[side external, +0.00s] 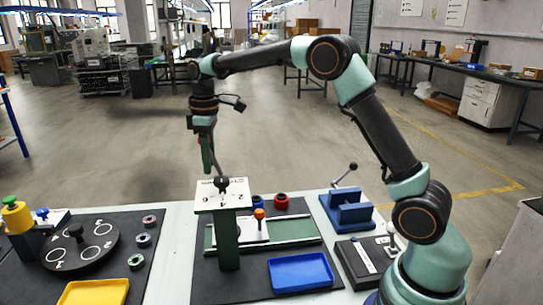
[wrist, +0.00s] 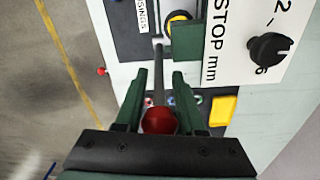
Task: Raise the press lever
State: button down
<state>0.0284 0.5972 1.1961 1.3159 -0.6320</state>
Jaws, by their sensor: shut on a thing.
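In the wrist view, a red ball knob (wrist: 159,121) on a thin grey lever rod (wrist: 158,75) sits between the two dark green fingers of my gripper (wrist: 160,98). My gripper is shut on this knob. In the side view, my gripper (side external: 208,155) points down above the green post (side external: 226,243), which carries a white stop plate (side external: 210,203) with numbers and a black knob (side external: 222,185). A thin rod slants from the fingers down toward the plate; its lower end is hard to tell. The plate also shows at the upper right in the wrist view (wrist: 228,65).
A blue fixture (side external: 347,208) with a black-knobbed lever stands right of the post. A blue tray (side external: 300,271) lies in front, and a yellow tray (side external: 95,292) front left. A black disc (side external: 80,247) and several rings lie left.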

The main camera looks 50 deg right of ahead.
jog(key=shift+w+d+r, duration=0.15)
jog(key=shift+d, duration=0.05)
dwell(0.4)
jog(key=shift+s+d+r+t, duration=0.15)
jog(key=shift+s+d+t, duration=0.15)
jog(key=shift+t, duration=0.2)
jog(key=shift+a, duration=0.1)
jog(key=c, duration=0.5)
grip_release()
notch_tip(320, 180, up, 12)
jog(key=s, duration=0.1)
jog(key=shift+s, duration=0.25)
jog(key=shift+a, duration=0.1)
